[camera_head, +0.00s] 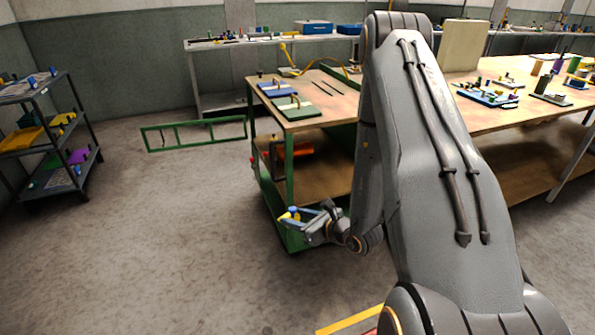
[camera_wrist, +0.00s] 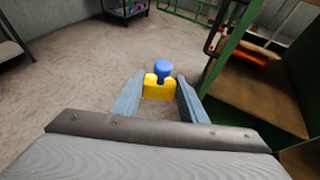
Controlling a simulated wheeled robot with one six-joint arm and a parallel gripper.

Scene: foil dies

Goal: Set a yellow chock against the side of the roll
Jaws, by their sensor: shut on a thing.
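A yellow chock (camera_wrist: 158,92) with a blue knob (camera_wrist: 163,70) is between the two fingers of my gripper (camera_wrist: 158,84), which is shut on it. In the head view my gripper (camera_head: 291,217) holds the chock in front of the green bench's near left corner, beside its lower part. The chock shows there only as a small yellow and blue patch. A long orange-red object (camera_head: 291,150) lies on the bench's lower shelf and also shows in the wrist view (camera_wrist: 250,57). I cannot tell whether it is the roll. The chock is apart from it.
The green-framed bench (camera_head: 337,117) has boards on top and a brown lower shelf (camera_head: 318,184). A dark shelf cart (camera_head: 38,95) with yellow and purple pieces stands at left. A green frame (camera_head: 195,133) stands on the floor behind. The floor between is clear.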

